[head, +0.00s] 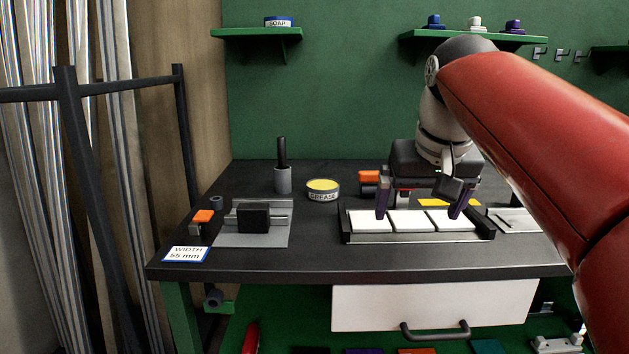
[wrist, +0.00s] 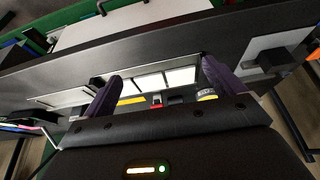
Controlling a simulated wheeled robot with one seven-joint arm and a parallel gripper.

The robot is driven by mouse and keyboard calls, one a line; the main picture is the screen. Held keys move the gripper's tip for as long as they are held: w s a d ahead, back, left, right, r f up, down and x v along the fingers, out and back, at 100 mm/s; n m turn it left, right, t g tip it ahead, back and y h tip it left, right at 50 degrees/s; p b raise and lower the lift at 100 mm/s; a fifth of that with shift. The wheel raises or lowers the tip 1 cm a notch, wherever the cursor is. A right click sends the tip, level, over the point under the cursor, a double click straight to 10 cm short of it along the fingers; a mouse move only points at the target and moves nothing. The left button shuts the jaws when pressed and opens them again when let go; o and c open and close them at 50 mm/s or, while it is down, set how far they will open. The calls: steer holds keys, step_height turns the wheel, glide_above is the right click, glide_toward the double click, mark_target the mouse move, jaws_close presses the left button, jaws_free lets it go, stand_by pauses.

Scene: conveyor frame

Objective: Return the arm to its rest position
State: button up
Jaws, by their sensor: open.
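My gripper (head: 424,206) is open over the small conveyor frame (head: 420,237) on the dark bench, with its two purple fingers spread wide along the frame's length. Several white plates or blocks (head: 412,221) lie in a row in the frame. Nothing shows between the fingers. In the wrist view my gripper (wrist: 160,82) shows its fingers apart, with the white plates (wrist: 150,82) beyond and between them. My red arm comes in from the right and hides part of the bench's right side.
A grease tin (head: 323,190), a dark cylinder holder (head: 282,178) and a grey fixture (head: 253,218) stand left of the frame. An orange-topped item (head: 202,220) and a width card (head: 186,254) lie at the left edge. Shelves (head: 470,38) hang behind. A drawer (head: 430,307) is below.

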steer(key=s+f, duration=0.8)
steer(key=f, duration=0.3)
steer(key=s+f+t, duration=0.1)
steer(key=s+f, duration=0.7)
steer(key=f, duration=0.3)
steer(key=shift+s+f, duration=0.4)
